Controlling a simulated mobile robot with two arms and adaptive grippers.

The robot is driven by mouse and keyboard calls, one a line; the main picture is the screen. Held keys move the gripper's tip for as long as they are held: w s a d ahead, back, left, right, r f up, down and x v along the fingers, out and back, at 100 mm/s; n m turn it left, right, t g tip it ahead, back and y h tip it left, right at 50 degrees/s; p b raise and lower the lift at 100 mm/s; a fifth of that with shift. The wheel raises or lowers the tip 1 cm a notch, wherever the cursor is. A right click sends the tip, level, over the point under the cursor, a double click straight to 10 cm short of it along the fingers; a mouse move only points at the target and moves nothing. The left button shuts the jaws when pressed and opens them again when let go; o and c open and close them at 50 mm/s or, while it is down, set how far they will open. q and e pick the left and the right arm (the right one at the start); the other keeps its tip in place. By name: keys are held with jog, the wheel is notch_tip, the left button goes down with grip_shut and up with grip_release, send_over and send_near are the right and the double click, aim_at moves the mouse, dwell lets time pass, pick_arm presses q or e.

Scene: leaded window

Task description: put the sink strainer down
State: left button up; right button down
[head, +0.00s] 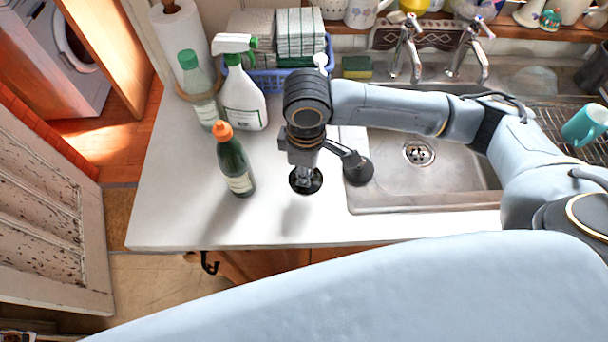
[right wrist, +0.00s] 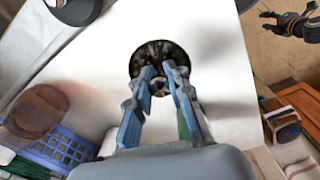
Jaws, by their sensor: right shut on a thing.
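The sink strainer (head: 313,186) is a small dark round disc with a paler centre. It is over the white counter left of the sink, and it also shows in the right wrist view (right wrist: 146,56). My right gripper (head: 303,175) points down from above, its fingers closed around the strainer's middle. In the right wrist view the fingertips (right wrist: 163,80) meet at the disc's centre. The strainer lies flat and very low; I cannot tell whether it touches the counter. My left gripper is not in view.
A green bottle with an orange cap (head: 236,165) stands just left of the strainer. A spray bottle (head: 243,100) and a blue basket (head: 266,82) are behind. The counter front (head: 180,222) is clear.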

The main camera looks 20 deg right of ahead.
jog(key=shift+w+f, duration=0.4)
jog(key=shift+f, duration=0.2)
notch_tip(320, 180, down, 2)
jog(key=shift+f+p, duration=0.1)
jog(key=shift+p, duration=0.5)
jog(key=shift+f, duration=0.35)
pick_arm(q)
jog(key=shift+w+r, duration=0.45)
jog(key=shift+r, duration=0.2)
pick_arm(e)
jog(key=shift+f, duration=0.1)
jog(key=shift+f, duration=0.1)
jog(key=c, duration=1.2)
grip_release()
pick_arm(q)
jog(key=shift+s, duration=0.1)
